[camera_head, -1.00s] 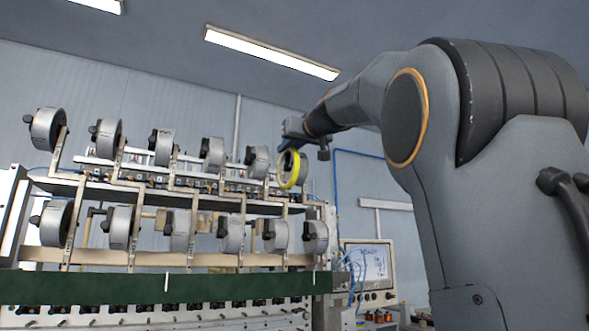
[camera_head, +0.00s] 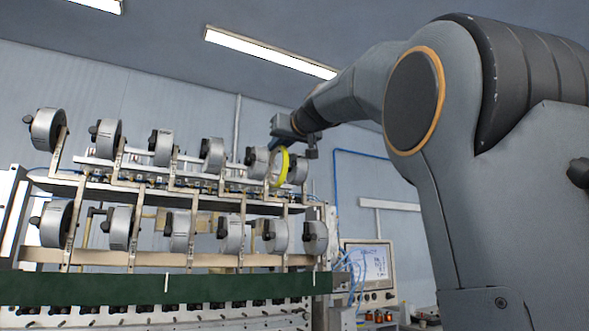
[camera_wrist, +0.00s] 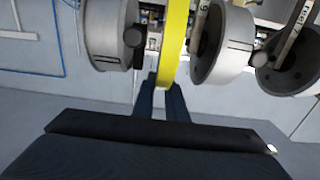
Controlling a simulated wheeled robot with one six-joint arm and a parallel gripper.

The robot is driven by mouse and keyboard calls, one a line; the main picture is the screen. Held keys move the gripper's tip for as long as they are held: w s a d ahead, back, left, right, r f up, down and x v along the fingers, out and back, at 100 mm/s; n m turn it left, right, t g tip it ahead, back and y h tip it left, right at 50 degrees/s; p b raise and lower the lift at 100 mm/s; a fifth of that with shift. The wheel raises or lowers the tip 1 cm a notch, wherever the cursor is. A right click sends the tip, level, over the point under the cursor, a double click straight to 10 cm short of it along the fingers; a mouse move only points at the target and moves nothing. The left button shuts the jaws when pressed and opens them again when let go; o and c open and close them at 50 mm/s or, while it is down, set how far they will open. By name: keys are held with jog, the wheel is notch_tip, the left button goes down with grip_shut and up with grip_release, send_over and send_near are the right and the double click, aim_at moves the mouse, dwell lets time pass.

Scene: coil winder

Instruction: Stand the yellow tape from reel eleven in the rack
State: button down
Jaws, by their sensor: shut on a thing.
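The yellow tape (camera_head: 280,168) is a ring held upright at the right end of the upper row of reels. In the wrist view the yellow tape (camera_wrist: 174,42) stands edge-on between two grey reels. My gripper (camera_wrist: 164,84) is shut on its rim, with the dark fingers on either side. In the head view my gripper (camera_head: 285,140) is just above the tape, partly hidden by its own wrist. A grey reel (camera_head: 299,169) shows right behind the tape, apart from it in the wrist view. I cannot make out the rack in any view.
The winder carries two rows of grey reels, such as this upper reel (camera_head: 211,152) and this lower reel (camera_head: 315,238). In the wrist view a reel (camera_wrist: 222,45) is close on the right and another (camera_wrist: 108,35) on the left. A screen (camera_head: 368,263) stands at lower right.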

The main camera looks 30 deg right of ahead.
dwell(0.4)
jog(key=s+b, duration=0.8)
jog(key=s, duration=1.2)
jog(key=shift+d+b, duration=0.3)
dwell(1.1)
jog(key=shift+w, duration=0.1)
jog(key=w+p, duration=0.2)
jog(key=w, duration=0.4)
jog(key=shift+w, duration=0.2)
jog(key=shift+s, duration=0.1)
dwell(0.4)
